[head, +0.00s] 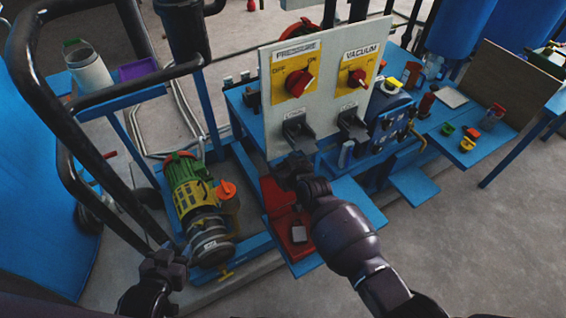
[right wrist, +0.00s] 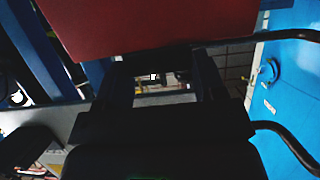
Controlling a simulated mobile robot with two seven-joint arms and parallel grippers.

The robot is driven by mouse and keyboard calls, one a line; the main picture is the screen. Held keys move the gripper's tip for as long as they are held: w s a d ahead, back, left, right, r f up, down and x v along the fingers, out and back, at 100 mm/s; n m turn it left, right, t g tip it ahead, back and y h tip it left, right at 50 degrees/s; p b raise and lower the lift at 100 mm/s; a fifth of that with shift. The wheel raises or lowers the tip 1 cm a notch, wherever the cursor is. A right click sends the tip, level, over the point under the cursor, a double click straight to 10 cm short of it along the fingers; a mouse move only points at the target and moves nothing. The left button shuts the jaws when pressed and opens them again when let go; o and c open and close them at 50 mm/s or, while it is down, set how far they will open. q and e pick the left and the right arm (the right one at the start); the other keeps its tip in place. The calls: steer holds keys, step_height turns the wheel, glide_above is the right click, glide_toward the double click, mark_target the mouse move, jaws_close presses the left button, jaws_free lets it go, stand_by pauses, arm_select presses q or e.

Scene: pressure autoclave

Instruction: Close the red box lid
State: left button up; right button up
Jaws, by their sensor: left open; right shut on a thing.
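The red box (head: 290,228) sits on a blue shelf at the front of the machine, below the switch panel. A small grey piece shows on its near part. My right gripper (head: 292,168) is over the back of the box, shut on the red lid; the arm hides much of the lid and the grip. In the right wrist view the red lid (right wrist: 145,25) fills the upper part, against the gripper fingers (right wrist: 165,80). My left gripper (head: 163,268) is open and empty at the lower left, apart from the box.
The panel (head: 325,75) with red pressure and vacuum knobs rises behind the box. A green and yellow motor (head: 192,190) stands left of it. Black rails (head: 95,200) run near my left arm. A blue side table (head: 475,125) holds small colored parts at right.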

steer(key=s+d+f+t+y+b, duration=0.2)
steer(key=s+d+b, duration=0.4)
steer(key=s, duration=0.4)
steer(key=shift+d+f+t+y+b, duration=0.25)
steer(key=shift+t+y, duration=0.35)
steer(key=shift+t, duration=0.8)
